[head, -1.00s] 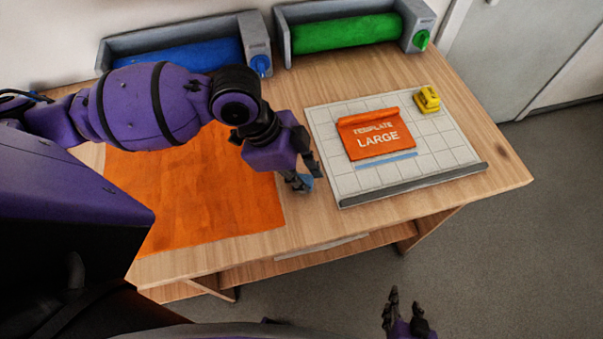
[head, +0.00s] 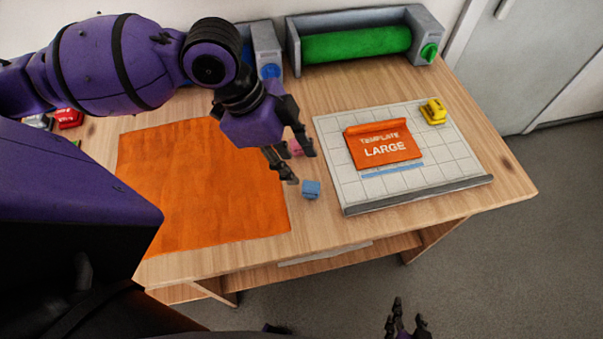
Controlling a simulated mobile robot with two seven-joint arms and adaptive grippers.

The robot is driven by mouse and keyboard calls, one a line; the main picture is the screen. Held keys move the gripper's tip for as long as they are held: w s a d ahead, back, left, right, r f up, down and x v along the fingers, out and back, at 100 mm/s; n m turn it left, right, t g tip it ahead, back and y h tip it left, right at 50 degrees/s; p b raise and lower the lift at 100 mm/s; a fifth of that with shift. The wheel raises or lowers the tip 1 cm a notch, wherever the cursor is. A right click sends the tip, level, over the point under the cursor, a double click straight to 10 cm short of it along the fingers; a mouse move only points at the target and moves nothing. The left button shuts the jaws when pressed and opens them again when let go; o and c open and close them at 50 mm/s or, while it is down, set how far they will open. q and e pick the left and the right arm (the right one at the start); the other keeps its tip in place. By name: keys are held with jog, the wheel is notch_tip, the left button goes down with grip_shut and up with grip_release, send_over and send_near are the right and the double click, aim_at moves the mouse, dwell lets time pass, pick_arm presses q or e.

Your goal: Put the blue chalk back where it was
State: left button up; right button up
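The blue chalk (head: 311,189) is a small light-blue block on the bare wood between the orange sheet (head: 200,190) and the white gridded board (head: 350,190). My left gripper (head: 301,165) is open and empty, just behind and above the chalk, with its fingers apart from it. A pink block (head: 295,148) shows partly behind the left gripper's fingers. My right gripper (head: 409,311) is low in the picture, in front of the table; its fingers stand apart with nothing between them.
On the board lie an orange "TEMPLATE LARGE" piece (head: 383,148), a blue strip (head: 392,170) and a yellow object (head: 433,111). A green roll (head: 355,43) stands in a grey holder at the back. Red items (head: 68,118) sit at the left, partly behind my arm.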

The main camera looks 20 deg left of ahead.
pick_arm(q)
jog(key=v, duration=0.3)
jog(key=shift+a+r, duration=0.1)
jog(key=shift+r, duration=0.05)
